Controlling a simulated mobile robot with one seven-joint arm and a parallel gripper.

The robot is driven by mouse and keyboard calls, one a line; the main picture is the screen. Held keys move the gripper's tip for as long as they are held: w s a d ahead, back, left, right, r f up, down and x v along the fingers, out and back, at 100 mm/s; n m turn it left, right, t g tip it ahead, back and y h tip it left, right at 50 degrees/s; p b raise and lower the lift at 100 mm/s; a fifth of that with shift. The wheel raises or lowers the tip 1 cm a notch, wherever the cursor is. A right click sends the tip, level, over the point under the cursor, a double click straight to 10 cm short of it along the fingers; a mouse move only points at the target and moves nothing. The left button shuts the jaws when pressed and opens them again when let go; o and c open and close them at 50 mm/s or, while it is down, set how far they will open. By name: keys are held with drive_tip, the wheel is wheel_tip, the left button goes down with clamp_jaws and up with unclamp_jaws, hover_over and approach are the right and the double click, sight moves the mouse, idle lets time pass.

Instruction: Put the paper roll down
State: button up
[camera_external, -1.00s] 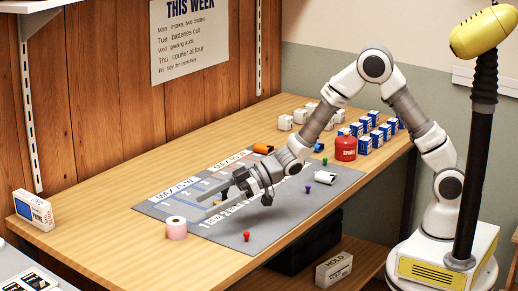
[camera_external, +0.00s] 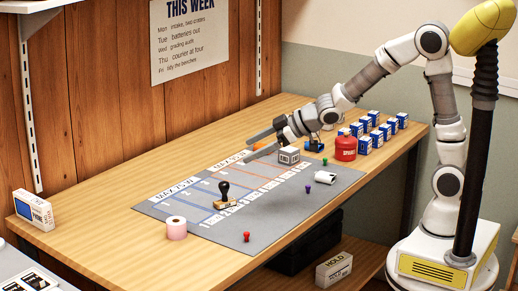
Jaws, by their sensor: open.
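The paper roll (camera_external: 176,228), pinkish with a pale top, stands upright at the left edge of the grey mat, with nothing touching it. My gripper (camera_external: 250,148) is open and reaches over the far part of the mat, well apart from the roll. A small white cube with dark markings (camera_external: 288,156) is close below and beside my gripper; I cannot tell whether they touch. A white cylinder (camera_external: 326,204) lies on its side near the mat's right edge.
A dark-handled stamp (camera_external: 225,196) stands on the printed mat (camera_external: 205,241). Red (camera_external: 246,237), purple (camera_external: 307,189) and green (camera_external: 325,161) pegs are scattered around. A red canister (camera_external: 345,147) and several blue boxes (camera_external: 381,132) stand at the far right.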

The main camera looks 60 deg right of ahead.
drive_tip(key=s+d+r+m+g+h, duration=0.1)
drive_tip(key=s+d+r+m+h, duration=0.35)
drive_tip(key=s+d, duration=0.7)
drive_tip(key=s+d+m+g, duration=0.1)
drive_tip(key=s+d+g, duration=0.1)
drive_tip(key=s, duration=0.6)
drive_tip(key=s+d+m+g, duration=0.2)
drive_tip(key=s, duration=0.7)
drive_tip(key=shift+d, duration=0.2)
drive_tip(key=shift+h, duration=0.25)
